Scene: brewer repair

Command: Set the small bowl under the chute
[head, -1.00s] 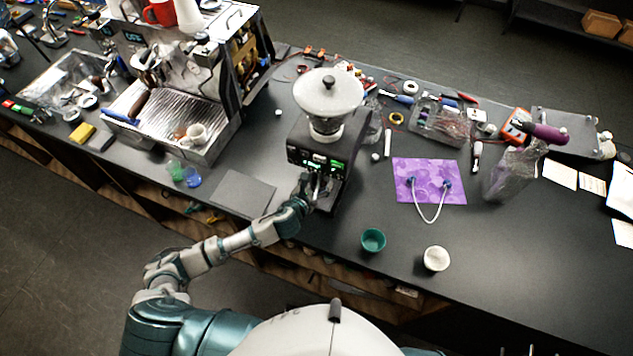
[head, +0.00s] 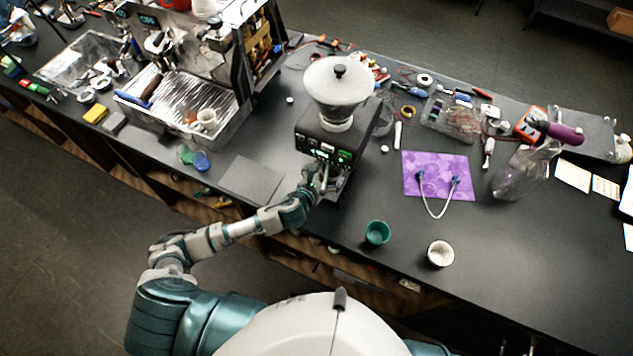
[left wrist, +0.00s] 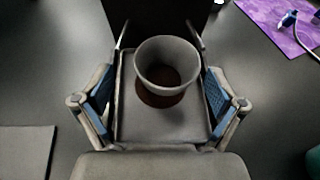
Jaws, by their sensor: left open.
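The small bowl (left wrist: 165,60) is pale grey with brown inside and a brown lower part. In the left wrist view it stands upright on the grey tray (left wrist: 180,128) at the foot of the dark grinder (head: 325,135). My left gripper (left wrist: 160,85) is open, with one blue-padded finger on each side of the bowl and gaps between. In the head view the left gripper (head: 319,182) is at the grinder's front, under its lit panel, and hides the bowl. The chute itself cannot be made out. My right gripper is not in view.
A teal cup (head: 377,232) and a white cup (head: 440,254) stand right of the grinder, near the front edge. A purple mat (head: 420,170) lies behind them. A flat grey pad (head: 253,180) lies left of the grinder, beside the espresso machine (head: 190,75).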

